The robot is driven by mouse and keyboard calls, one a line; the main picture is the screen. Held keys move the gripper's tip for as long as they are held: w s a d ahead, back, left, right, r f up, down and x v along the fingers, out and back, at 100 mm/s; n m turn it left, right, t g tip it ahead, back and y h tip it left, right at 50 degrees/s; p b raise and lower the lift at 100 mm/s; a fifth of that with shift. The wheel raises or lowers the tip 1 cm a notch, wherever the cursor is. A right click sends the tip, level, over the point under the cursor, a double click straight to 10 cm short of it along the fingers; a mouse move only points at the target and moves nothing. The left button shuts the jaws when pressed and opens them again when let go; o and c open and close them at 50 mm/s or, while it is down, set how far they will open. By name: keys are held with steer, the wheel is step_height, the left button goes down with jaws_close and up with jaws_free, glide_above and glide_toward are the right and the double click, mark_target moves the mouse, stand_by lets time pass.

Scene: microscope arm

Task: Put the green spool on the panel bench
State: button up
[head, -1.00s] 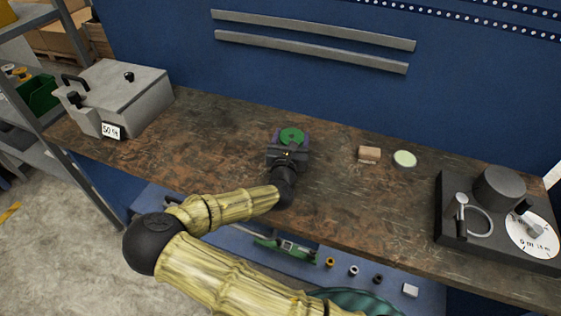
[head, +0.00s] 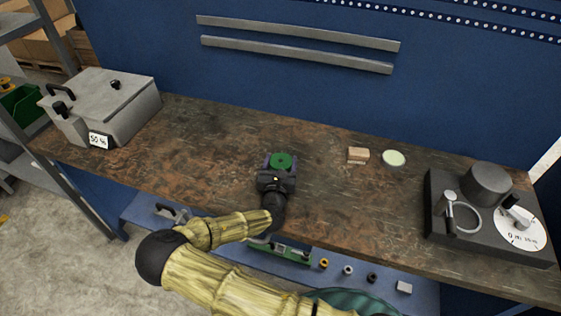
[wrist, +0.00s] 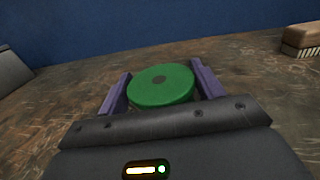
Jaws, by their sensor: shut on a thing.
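The green spool (head: 281,160) is a round green disc with a dark centre. In the wrist view the spool (wrist: 162,84) sits between the two purple fingers of my gripper (wrist: 160,92), which is shut on it. In the head view my gripper (head: 280,164) is over the middle of the brown worn bench top (head: 200,142), in front of a blue panel. The spool's underside is hidden, so I cannot tell whether it touches the bench.
A grey box (head: 105,100) stands at the bench's left end. A wood-backed brush (head: 358,155) and a pale green disc (head: 393,158) lie right of my gripper. A dark instrument (head: 485,215) stands at the right end. The bench around my gripper is clear.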

steer(key=shift+a+f, duration=0.1)
steer(key=shift+f, duration=0.05)
steer(key=o, duration=1)
steer(key=s, duration=0.4)
steer(key=s+a+b, duration=0.1)
steer(key=s, duration=0.3)
steer(key=s+b, duration=0.1)
steer(key=s, duration=0.3)
steer(key=shift+a+r, duration=0.2)
steer(key=shift+a, duration=0.15)
